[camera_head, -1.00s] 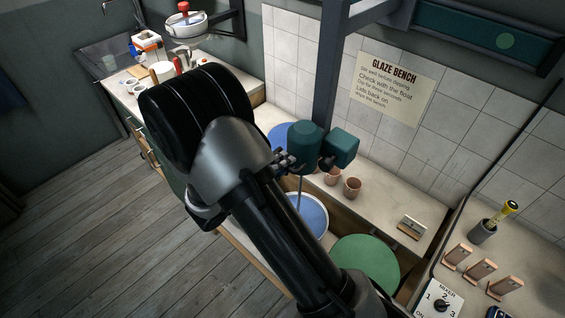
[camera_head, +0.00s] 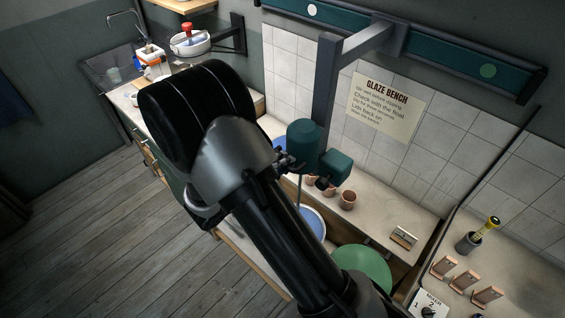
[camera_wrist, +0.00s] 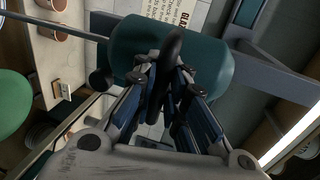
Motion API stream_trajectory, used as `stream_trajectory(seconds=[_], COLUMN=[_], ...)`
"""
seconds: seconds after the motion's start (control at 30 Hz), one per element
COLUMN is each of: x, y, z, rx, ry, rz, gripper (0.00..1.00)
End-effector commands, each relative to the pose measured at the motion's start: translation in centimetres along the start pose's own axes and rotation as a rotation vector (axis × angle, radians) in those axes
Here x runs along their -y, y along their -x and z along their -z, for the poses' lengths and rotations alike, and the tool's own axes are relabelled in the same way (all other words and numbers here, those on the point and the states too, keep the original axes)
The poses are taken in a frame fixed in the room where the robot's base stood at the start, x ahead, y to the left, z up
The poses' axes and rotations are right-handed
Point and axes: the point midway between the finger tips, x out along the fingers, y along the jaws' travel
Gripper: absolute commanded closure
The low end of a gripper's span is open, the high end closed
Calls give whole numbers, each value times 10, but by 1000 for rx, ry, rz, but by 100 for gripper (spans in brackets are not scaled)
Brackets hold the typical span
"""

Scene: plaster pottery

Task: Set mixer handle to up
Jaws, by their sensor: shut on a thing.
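The mixer has a teal, rounded head (camera_head: 302,141) with a thin shaft (camera_head: 299,190) pointing down toward a blue-filled basin (camera_head: 313,222). A teal block (camera_head: 335,167) is beside the head, near the dark column (camera_head: 325,85). In the wrist view the head (camera_wrist: 205,55) lies across the upper middle, with a dark handle (camera_wrist: 172,55) in front of it. My gripper (camera_wrist: 166,88) is shut on this handle. In the head view my gripper (camera_head: 284,160) is at the left side of the mixer head, mostly hidden by my arm.
Small clay cups (camera_head: 347,200) stand on the ledge behind the basin. A green disc (camera_head: 362,268) covers the place beside it. A horizontal rail (camera_head: 440,60) runs above.

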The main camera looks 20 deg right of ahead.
Motion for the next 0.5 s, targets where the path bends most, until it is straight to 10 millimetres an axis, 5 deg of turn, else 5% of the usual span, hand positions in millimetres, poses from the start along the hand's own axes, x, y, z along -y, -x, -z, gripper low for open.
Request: stream_trajectory(seconds=[0.03,0.2,0.5], x=[24,62,96], y=[6,14,22], z=[0,0,0], rx=[1,2,2], ry=[-1,-1,0], rz=[1,1,-1], gripper=[100,100,100])
